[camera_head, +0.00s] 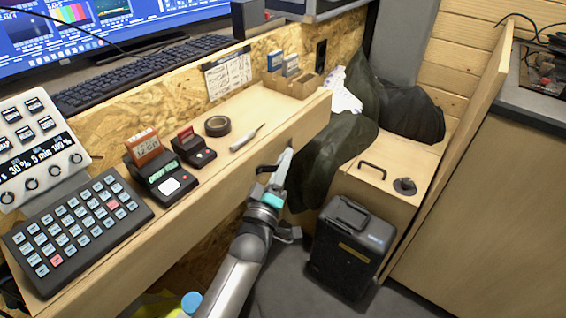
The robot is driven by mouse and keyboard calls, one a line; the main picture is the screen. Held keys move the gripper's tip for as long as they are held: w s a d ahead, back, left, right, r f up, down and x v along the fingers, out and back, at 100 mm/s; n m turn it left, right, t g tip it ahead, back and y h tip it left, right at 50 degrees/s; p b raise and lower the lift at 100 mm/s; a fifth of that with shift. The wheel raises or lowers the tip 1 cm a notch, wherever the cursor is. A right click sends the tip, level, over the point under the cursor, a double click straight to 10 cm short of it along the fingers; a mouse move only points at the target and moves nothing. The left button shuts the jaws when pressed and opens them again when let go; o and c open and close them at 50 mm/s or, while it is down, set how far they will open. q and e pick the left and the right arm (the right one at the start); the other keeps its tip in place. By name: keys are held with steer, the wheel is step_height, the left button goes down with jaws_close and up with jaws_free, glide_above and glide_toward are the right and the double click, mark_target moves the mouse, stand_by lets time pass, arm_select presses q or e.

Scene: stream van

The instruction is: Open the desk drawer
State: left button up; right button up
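The wooden desk front (215,178) runs diagonally from the lower left to the upper middle. A dark piece (264,169), which looks like part of a drawer handle, shows on this front and is partly covered by my gripper. My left gripper (283,165) is at the desk front, with its pale finger pointing up over this spot and a teal part behind it. Whether its fingers are apart or closed on the handle is unclear. No gap shows along the desk front. My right gripper is out of view.
The desk top holds a button keypad (78,228), small display devices (160,172), a tape roll (217,125) and a wooden holder (292,82). A black case (350,245) stands on the floor right of my arm, before a wooden box (385,190). A wooden counter (490,210) bounds the right.

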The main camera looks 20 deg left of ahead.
arm_select(q)
jaws_close()
stand_by(1.4)
